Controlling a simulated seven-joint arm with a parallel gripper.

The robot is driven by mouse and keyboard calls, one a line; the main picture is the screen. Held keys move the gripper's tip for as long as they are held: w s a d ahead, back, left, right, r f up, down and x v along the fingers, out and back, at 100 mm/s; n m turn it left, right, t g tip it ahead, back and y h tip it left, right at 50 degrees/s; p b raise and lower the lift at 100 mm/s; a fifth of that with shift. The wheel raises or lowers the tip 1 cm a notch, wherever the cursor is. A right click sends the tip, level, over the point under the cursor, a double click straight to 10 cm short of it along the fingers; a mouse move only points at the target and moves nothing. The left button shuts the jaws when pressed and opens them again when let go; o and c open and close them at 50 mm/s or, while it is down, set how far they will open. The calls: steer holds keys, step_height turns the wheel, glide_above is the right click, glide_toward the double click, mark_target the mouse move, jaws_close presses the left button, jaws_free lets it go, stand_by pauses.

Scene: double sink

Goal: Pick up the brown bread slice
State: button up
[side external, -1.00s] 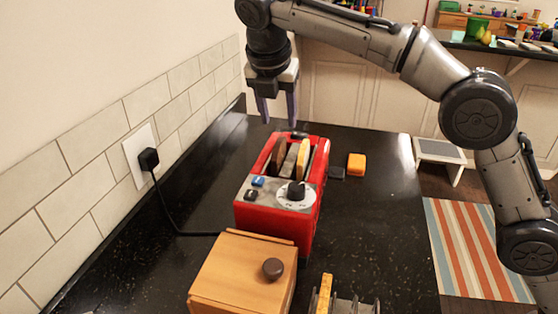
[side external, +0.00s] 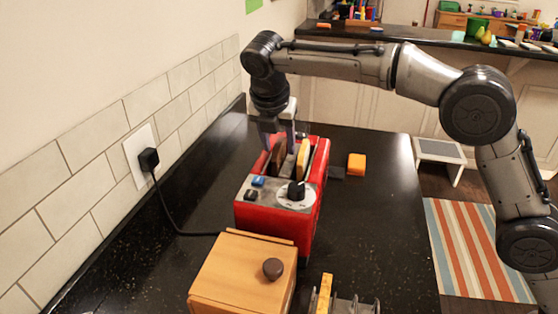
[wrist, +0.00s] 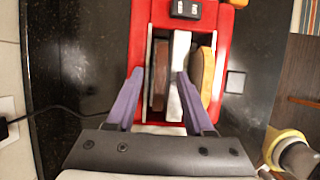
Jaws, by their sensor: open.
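The brown bread slice (side external: 276,161) stands upright in the left slot of a red toaster (side external: 309,222). In the wrist view the brown slice (wrist: 160,72) shows as a dark strip left of the white metal divider (wrist: 180,45). A tan bread slice (side external: 303,158) stands in the right slot. My gripper (side external: 278,146) is open and pointing down over the toaster. In the wrist view its purple fingertips (wrist: 159,74) lie on either side of the brown slice, the right one over the divider. I cannot tell whether either finger touches it.
A wooden box (side external: 240,275) with a dark knob stands in front of the toaster. A small orange block (side external: 356,164) lies to its right. A black cord (side external: 178,232) runs from the wall socket at left. The counter at right is mostly clear.

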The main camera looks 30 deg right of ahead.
jaws_close()
steer(key=shift+r, duration=0.2)
step_height(320, 180, up, 8)
steer(key=shift+w+r, duration=0.1)
steer(key=shift+r, duration=0.7)
